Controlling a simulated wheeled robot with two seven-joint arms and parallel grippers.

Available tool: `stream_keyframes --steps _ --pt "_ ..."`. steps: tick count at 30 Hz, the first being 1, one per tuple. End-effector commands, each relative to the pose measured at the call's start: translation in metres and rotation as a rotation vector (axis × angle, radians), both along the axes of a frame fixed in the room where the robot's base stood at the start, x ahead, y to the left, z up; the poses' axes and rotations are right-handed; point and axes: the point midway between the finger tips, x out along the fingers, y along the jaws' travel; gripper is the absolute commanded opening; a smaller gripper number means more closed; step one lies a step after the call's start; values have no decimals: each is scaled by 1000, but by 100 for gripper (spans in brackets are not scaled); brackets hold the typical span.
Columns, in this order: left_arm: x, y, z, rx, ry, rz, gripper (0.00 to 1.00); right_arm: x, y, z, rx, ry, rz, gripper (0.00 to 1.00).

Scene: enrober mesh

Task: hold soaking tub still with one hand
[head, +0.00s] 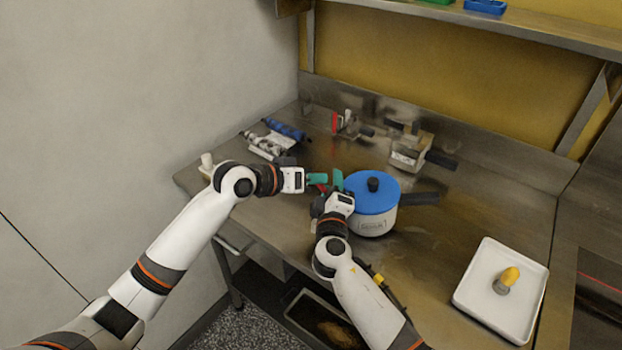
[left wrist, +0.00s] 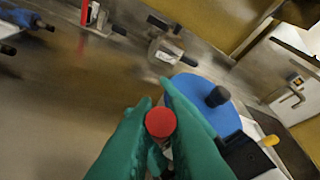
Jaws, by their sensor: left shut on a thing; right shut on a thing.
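A white pot (head: 374,222) with a blue lid (head: 372,191) stands on the steel bench; its lid also shows in the left wrist view (left wrist: 208,98). A shallow white square tub (head: 477,305) sits at the right with a yellow-topped tool (head: 507,280) in it. I cannot tell which is the soaking tub. My left gripper (head: 317,181) is shut on a red-capped thing (left wrist: 160,122), left of the pot. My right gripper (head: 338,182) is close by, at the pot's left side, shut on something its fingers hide. Neither gripper is at the white square tub.
Blue-handled tools (head: 285,130) lie at the back left. A red-and-white upright tool (head: 338,122) and a metal box with a dark handle (head: 410,150) stand along the back. The pot's dark handle (head: 418,198) points right. Bench is clear between pot and square tub.

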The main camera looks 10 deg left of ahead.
Motion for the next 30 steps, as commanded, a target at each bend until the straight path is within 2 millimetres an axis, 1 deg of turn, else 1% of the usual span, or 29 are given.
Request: stream_keyframes --steps 1,10,11,12,14,30 --pt "-2 -11 8 -22 -13 -17 0 -7 10 -10 -5 18 25 12" --pt "-2 -11 8 -22 -15 -17 0 -7 10 -11 -4 18 25 12" --pt "-2 -11 8 -22 -15 -17 16 -7 10 -11 -3 18 25 12" --pt "-2 -11 8 -21 -14 -16 23 -7 9 -11 -3 19 25 13" --pt "-2 -11 8 -21 -14 -16 32 -7 9 -11 -4 18 24 13" --pt "-1 -6 4 -11 -8 -9 33 -4 2 -12 -8 19 9 11"
